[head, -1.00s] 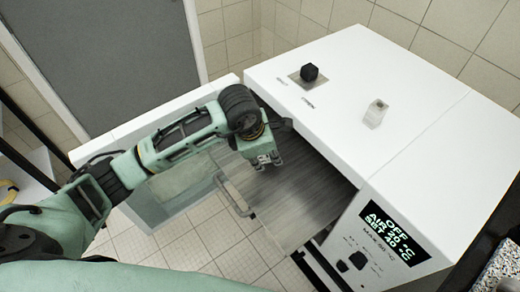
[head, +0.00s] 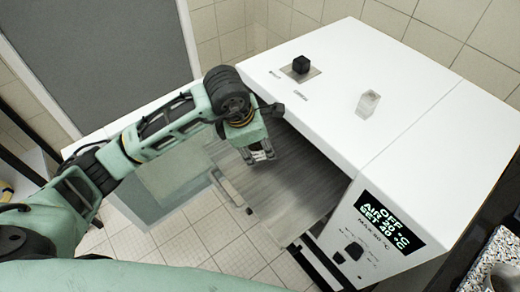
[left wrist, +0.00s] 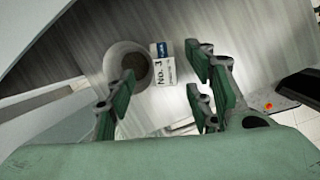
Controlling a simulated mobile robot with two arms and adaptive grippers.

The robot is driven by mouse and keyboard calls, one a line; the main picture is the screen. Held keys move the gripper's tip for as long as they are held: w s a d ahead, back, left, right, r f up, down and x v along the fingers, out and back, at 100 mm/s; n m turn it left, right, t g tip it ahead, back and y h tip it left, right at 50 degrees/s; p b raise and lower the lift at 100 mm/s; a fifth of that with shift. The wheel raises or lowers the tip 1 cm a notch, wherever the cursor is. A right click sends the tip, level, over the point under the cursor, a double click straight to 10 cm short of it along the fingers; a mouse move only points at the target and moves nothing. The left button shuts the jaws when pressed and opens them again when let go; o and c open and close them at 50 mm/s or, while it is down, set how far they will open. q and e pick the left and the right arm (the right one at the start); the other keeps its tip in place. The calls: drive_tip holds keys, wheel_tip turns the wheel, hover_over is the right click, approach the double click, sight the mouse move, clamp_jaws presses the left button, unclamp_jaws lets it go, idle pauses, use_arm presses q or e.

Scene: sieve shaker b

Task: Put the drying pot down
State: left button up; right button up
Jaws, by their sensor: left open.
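The drying pot (left wrist: 128,66) shows in the left wrist view as a round grey vessel with dark contents, seen from above on the brushed-metal shelf (left wrist: 237,40). A white tab marked "No. 3" (left wrist: 163,68) is at its right side. My left gripper (left wrist: 163,100) is open, with its fingers spread left and right and the pot ahead of them; neither finger is closed on it. In the head view my left gripper (head: 261,152) is over the metal shelf (head: 300,195) at the oven's opening, and the pot cannot be made out. My right gripper is out of view.
The white oven (head: 400,110) has a black knob (head: 301,64) and a small pale block (head: 368,103) on top. Its display (head: 390,222) reads OFF, AIR 20, SET 40. The open door (head: 170,185) stands at the left. Tiled floor shows below the shelf.

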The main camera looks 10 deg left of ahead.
use_arm(q)
drive_tip(key=v, duration=0.8)
drive_tip(key=shift+b, duration=0.45)
